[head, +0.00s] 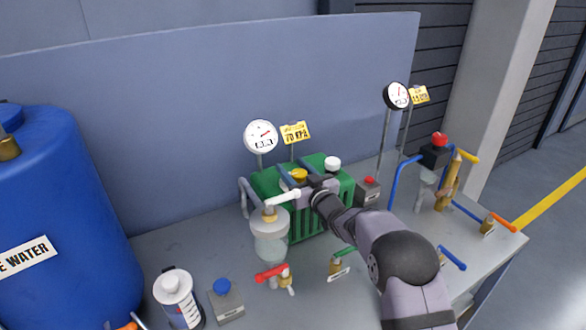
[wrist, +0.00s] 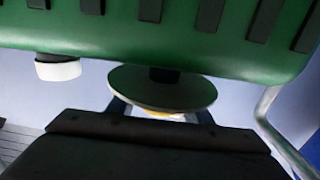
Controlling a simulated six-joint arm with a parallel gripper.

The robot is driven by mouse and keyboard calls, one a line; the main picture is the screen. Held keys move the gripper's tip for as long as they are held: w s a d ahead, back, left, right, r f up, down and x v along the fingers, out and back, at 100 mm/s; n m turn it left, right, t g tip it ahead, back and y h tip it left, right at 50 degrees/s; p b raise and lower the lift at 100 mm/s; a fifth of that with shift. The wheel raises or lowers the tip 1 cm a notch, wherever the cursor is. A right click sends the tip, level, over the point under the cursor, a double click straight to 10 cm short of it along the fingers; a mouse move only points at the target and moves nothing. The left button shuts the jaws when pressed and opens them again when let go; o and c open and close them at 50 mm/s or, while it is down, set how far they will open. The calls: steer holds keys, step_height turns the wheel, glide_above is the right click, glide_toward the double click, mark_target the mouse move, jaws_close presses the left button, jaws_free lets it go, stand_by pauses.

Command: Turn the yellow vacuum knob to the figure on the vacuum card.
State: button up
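The yellow vacuum knob (head: 299,174) sits on top of the green machine (head: 265,187). In the wrist view a yellow strip (wrist: 160,114) of it shows below a grey disc (wrist: 162,90); the disc hides the rest. My gripper (head: 303,186) is at the knob. Its two fingers (wrist: 161,112) stand apart on either side of the yellow strip, and I see no clear contact. The vacuum card (head: 295,132) is yellow and appears to read 70 KPA. A white gauge (head: 260,136) with a red needle stands left of it; its reading is too small to tell.
A white cap (head: 332,163) is beside the knob, also in the wrist view (wrist: 57,70). A clear jar (head: 270,236) with a white handle (head: 283,197) stands close in front. A second gauge (head: 397,95) and card (head: 419,94) are at right. Several valves line the bench (head: 375,290).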

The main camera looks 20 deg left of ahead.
steer(key=c, duration=0.7)
steer(key=shift+b, duration=0.3)
steer(key=shift+f+h+b, duration=0.1)
steer(key=shift+h+b, duration=0.2)
steer(key=shift+b, duration=0.15)
steer(key=m+t+b, duration=0.1)
steer(key=b, duration=0.1)
steer(key=t+h+b, duration=0.1)
steer(key=shift+w+d+m+h+b, duration=0.2)
steer(key=shift+m+h+b, duration=0.1)
steer(key=shift+m+b, duration=0.1)
steer(key=shift+w+d+m+t+h+b, duration=0.15)
steer(key=shift+m+t+h+b, duration=0.4)
steer(key=shift+h+b, duration=0.5)
steer(key=shift+d+r+m+t+h+b, duration=0.25)
steer(key=shift+r+m+t+h+b, duration=0.1)
steer(key=shift+m+h+b, duration=0.35)
steer(key=shift+h, duration=0.25)
